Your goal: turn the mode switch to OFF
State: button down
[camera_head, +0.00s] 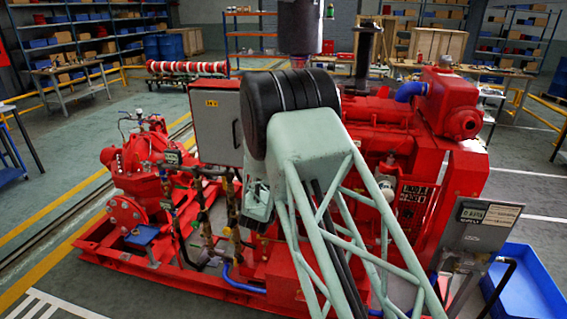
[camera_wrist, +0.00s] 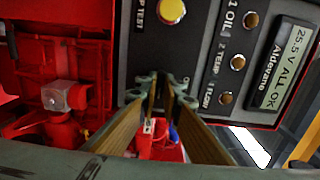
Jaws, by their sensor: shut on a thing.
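The dark control panel (camera_wrist: 200,60) fills the upper middle of the wrist view, its lettering turned sideways. My gripper (camera_wrist: 159,92) reaches to the panel's lower edge with its two tan fingers drawn together at the tips. It is shut on a small dark thing there, which I take to be the mode switch; the fingertips hide most of it, so its pointer setting cannot be read. Part of a label starting with "O" shows just right of the tips. In the head view my arm covers the panel and the gripper.
In the head view a grey cabinet (camera_head: 212,125) and blue tray (camera_head: 528,285) flank my arm.

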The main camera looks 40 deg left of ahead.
jog(key=shift+f+n+b, duration=0.1)
jog(key=shift+n+b, duration=0.4)
jog(key=shift+b, duration=0.05)
jog(key=shift+n+b, duration=3)
jog(key=shift+n, duration=5.1)
jog(key=c, duration=2.8)
grip_release()
jog(key=shift+s, duration=0.15)
